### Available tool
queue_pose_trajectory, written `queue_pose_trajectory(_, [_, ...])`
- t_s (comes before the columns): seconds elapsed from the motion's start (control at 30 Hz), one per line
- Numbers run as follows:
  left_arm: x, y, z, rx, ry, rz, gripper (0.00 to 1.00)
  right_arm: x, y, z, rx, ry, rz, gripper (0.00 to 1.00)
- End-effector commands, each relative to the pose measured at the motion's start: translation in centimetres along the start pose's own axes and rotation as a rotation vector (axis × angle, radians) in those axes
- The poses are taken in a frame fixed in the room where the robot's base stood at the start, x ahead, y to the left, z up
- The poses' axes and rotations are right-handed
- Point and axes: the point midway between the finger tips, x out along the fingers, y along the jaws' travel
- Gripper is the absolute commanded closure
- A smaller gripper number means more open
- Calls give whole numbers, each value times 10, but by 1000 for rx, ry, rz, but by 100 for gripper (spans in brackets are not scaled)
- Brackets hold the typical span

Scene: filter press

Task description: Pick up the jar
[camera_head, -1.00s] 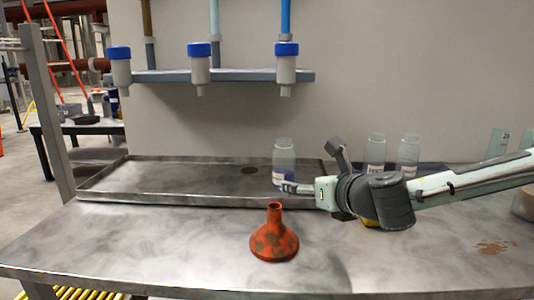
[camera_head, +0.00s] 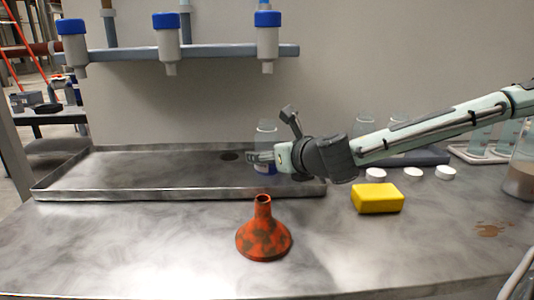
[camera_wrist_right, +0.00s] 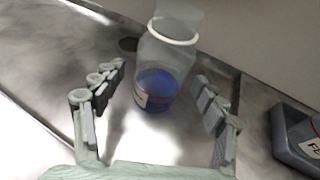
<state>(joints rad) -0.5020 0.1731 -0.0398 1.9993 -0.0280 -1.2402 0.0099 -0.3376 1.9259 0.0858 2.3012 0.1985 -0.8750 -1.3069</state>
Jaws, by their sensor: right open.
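The jar (camera_head: 266,132) is clear with blue contents low down and stands upright in the metal tray, near its right end. My right gripper (camera_head: 255,157) reaches it from the right in the head view and hides part of it. In the right wrist view the jar (camera_wrist_right: 163,72) stands between and just beyond the two spread fingers of my right gripper (camera_wrist_right: 155,110). The fingers are open, with a gap showing on each side of the jar. My left gripper does not show.
An orange funnel (camera_head: 263,236) stands on the table in front of the metal tray (camera_head: 110,192). A yellow block (camera_head: 377,198) and white lids (camera_head: 413,174) lie to the right. Blue-capped bottles (camera_head: 166,40) hang from a rail above. A glass beaker (camera_head: 521,170) stands at far right.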

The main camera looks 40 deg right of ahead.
Motion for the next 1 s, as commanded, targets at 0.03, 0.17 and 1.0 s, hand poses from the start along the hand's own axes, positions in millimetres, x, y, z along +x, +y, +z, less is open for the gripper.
queue_pose_trajectory(0.03, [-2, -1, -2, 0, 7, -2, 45, 7, -1, -3, -3, 4, -1, 28])
queue_pose_trajectory(0.17, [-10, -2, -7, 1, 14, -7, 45, 20, 0, -2, -2, 2, 0, 28])
queue_pose_trajectory(1.0, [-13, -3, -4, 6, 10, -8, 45, 24, 0, 1, 0, -1, 2, 90])
